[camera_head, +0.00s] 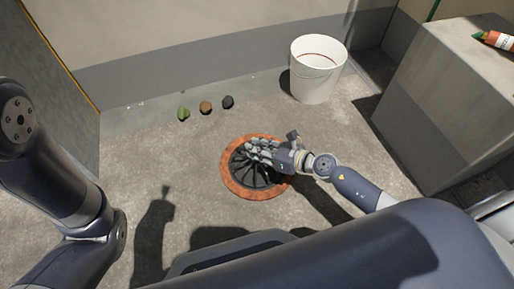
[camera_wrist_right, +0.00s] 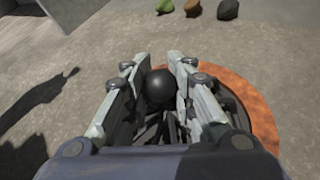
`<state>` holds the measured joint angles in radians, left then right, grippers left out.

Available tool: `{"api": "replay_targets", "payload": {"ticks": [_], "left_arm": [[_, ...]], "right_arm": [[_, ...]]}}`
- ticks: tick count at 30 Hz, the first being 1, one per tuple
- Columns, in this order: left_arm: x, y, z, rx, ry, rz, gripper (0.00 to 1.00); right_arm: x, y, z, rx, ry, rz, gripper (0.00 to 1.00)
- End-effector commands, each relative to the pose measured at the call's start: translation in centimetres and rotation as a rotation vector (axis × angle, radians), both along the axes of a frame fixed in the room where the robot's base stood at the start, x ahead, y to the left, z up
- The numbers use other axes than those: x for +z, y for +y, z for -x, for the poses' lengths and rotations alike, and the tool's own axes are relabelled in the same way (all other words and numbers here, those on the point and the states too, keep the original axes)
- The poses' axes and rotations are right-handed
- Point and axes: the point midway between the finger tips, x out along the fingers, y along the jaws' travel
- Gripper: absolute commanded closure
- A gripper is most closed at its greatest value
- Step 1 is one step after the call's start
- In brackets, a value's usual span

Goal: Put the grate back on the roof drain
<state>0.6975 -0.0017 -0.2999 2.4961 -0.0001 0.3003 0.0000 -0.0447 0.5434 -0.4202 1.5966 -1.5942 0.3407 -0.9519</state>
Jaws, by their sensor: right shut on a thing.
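The roof drain shows as an orange-brown ring (camera_head: 237,184) set on the grey roof floor; part of the ring also shows in the right wrist view (camera_wrist_right: 262,112). The dark grate (camera_head: 262,176), with radiating ribs, lies within the ring. My right gripper (camera_head: 253,148) reaches over the grate from the right. In the right wrist view, its fingers (camera_wrist_right: 160,88) are closed around a round black knob (camera_wrist_right: 159,86) on top of the grate. Whether the grate is fully seated I cannot tell, as the gripper hides part of it. My left gripper is not in view.
A green leaf-like lump (camera_head: 183,114), a brown lump (camera_head: 206,107) and a dark lump (camera_head: 228,102) lie behind the drain. A white bucket (camera_head: 317,84) stands near the wall. A concrete block (camera_head: 445,110) at right carries an orange tube (camera_head: 496,40). Floor left of the drain is clear.

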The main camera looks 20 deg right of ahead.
Motion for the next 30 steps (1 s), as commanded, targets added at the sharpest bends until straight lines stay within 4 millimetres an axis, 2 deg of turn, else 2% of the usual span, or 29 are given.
{"api": "replay_targets", "payload": {"ticks": [1,3,16,30], "left_arm": [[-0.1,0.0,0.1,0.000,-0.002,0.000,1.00],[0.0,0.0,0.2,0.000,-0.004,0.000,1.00],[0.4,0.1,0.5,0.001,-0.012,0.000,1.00],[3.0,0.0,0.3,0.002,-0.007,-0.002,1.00]], "right_arm": [[-0.1,0.0,0.0,0.000,0.000,0.000,0.71],[-0.1,0.0,0.0,0.000,0.001,0.001,0.56],[0.4,-0.1,0.1,0.000,0.000,0.002,0.56],[3.5,-5.1,6.1,-0.001,0.004,0.001,0.56]]}}
